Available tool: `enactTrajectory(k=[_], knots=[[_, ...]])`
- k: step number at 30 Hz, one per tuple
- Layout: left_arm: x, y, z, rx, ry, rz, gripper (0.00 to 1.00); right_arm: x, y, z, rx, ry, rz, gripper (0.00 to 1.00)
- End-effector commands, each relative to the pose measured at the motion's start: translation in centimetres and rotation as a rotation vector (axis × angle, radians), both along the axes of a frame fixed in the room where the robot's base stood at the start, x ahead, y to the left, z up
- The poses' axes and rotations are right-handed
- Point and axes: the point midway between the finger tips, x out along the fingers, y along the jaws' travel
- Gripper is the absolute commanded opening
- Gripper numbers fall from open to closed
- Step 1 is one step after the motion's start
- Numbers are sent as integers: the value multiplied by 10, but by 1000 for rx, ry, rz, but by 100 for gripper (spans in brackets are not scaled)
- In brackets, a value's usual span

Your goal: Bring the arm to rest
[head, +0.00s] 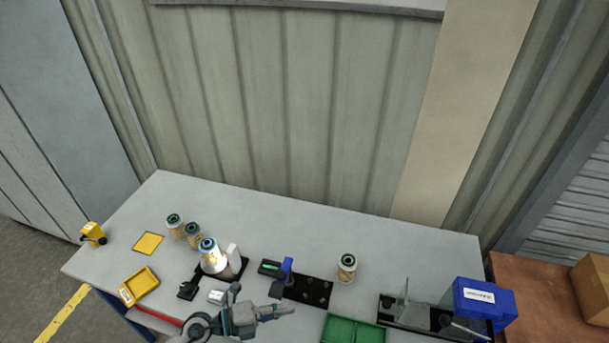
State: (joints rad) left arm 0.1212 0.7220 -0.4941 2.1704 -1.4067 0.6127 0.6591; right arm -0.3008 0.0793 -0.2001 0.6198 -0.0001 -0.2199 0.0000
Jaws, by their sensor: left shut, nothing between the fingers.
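My left gripper (288,309) is low in the middle of the head view, above the front part of the grey table (400,235). Its fingers point right, and it is shut and empty. Its grey arm comes in from the bottom edge. My right gripper is not in view. Two filter cartridges (175,226) (193,235) stand at the left back. Another cartridge with a blue top (209,250) sits in a black-based fixture (187,290), and one more (347,267) stands alone right of the middle.
A black plate with a blue clamp (286,270) lies just behind the gripper. A green tray (355,330) is to its right. A blue box (483,299) and a clear panel stand at the right end. A yellow tray (138,286) and yellow mat (148,244) lie left.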

Motion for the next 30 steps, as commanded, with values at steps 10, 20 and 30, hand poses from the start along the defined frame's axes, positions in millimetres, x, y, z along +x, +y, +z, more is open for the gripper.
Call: enactTrajectory(k=[10,20,30], knots=[[66,135,18,-837,457,1040,0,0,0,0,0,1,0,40],[-44,187,-154,-665,1243,1716,0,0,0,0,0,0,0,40],[-155,159,-216,-330,1737,1844,0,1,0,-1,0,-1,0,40]])
